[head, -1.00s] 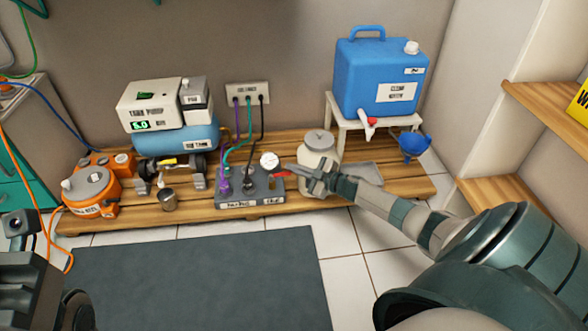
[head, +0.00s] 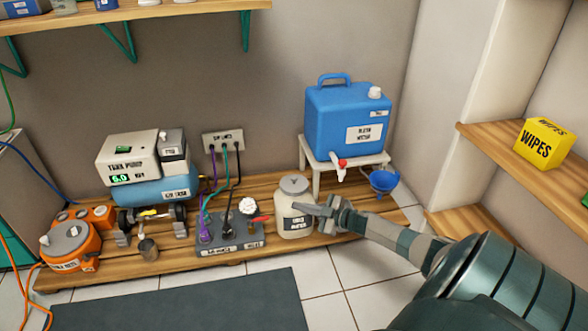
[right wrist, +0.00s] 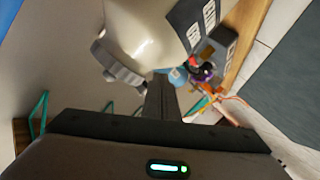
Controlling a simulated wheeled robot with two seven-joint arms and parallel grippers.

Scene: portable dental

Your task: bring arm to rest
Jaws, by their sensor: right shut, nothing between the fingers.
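My right arm reaches in from the right in the head view. Its gripper (head: 318,209) is shut and empty, pointing left in front of the right side of the white lidded jar (head: 294,222). In the right wrist view the shut fingers (right wrist: 160,98) stand close to the jar (right wrist: 150,35), with its grey lid at lower left; I cannot tell whether they touch. My left gripper is not in the head view now.
A grey valve block (head: 228,243) with hoses and a red lever stands left of the jar. A blue water container (head: 345,118) sits on a white stand (head: 318,168), with a blue funnel (head: 383,182) beside it. A shelf (head: 500,155) holds a yellow wipes box (head: 543,145). Open floor lies in front.

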